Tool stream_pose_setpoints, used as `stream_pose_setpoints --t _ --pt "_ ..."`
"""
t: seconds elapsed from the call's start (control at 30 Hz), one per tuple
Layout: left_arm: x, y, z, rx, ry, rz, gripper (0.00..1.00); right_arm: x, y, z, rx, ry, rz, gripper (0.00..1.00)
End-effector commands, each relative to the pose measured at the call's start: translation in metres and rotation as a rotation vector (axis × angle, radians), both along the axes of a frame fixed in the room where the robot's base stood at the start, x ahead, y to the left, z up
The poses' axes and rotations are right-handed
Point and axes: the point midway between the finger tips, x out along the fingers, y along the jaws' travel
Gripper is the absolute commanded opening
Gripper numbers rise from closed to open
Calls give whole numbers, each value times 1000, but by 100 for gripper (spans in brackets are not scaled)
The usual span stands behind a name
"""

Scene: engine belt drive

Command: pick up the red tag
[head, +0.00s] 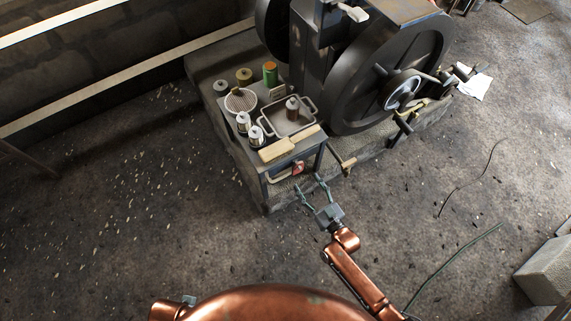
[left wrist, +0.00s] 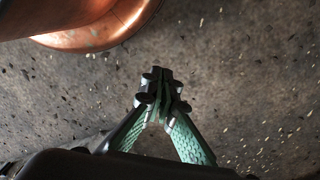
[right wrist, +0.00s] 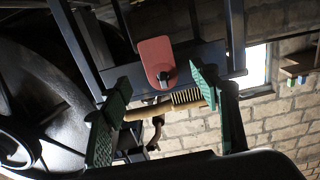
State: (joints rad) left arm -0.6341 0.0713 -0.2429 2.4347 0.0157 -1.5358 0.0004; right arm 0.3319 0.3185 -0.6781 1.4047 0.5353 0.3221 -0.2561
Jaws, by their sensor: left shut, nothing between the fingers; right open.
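The red tag (head: 297,168) hangs on the near side of the small workbench (head: 245,160), by its right front corner. In the right wrist view the red tag (right wrist: 155,55) is a rounded plate with a dark hole or peg low on it. My right gripper (head: 309,183) is open just in front of the tag and below it in the head view. Its green fingertips (right wrist: 160,82) stand on either side of the tag's lower end with nothing held; I cannot tell the exact gap. My left gripper (left wrist: 163,78) is shut and empty above the bare floor.
The bench holds cans, a metal tray (head: 272,123), a round grille (head: 240,100) and a wooden-handled brush (head: 276,151). A large flywheel (head: 385,80) stands behind. A lever with a wooden handle (head: 348,164) sticks out right of the tag. The floor in front is mostly clear.

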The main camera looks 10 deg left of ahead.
Motion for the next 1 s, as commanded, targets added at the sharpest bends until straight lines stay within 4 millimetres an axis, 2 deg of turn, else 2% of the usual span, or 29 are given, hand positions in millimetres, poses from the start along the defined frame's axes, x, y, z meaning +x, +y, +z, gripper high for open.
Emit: stream_pose_setpoints --t 0.2,0.37,0.7,1.0 --pt "11 -8 -9 -23 -41 -4 0 18 18 6 17 -16 9 56" --pt "18 -13 -17 -37 -70 -6 0 27 22 7 15 -17 8 56" --pt "48 -36 -54 -100 -197 -9 0 61 41 8 16 -13 8 56" --pt "57 -41 -59 -114 -233 -8 0 69 47 11 13 -16 8 56"
